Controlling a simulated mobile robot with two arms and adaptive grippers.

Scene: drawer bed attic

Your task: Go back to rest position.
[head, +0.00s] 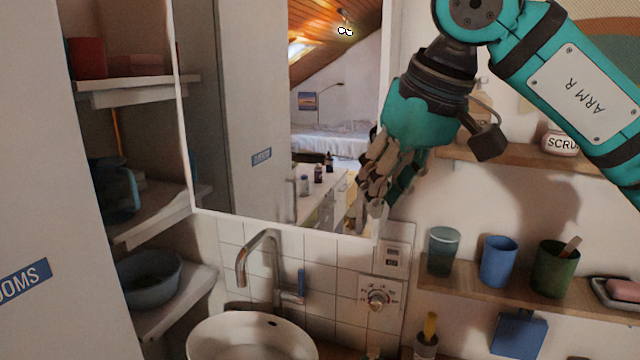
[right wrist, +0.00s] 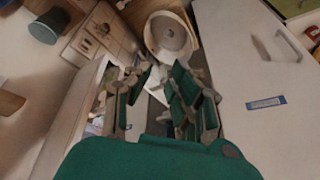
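My right gripper (head: 365,208) hangs from the arm at the upper right, in front of the right edge of the framed mirror (head: 335,125). Its fingers point down and left. In the right wrist view its two finger groups (right wrist: 158,98) stand apart with a gap between them, and I see no object held. I cannot tell whether the fingertips touch the mirror edge. My left gripper is in neither view.
A white sink (head: 250,338) with a tap (head: 262,260) is below. A shelf (head: 470,290) on the right holds a teal cup (head: 443,252), a blue cup (head: 498,262) and a green cup (head: 555,270). Open shelves (head: 165,215) and a tall panel (head: 45,180) stand left.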

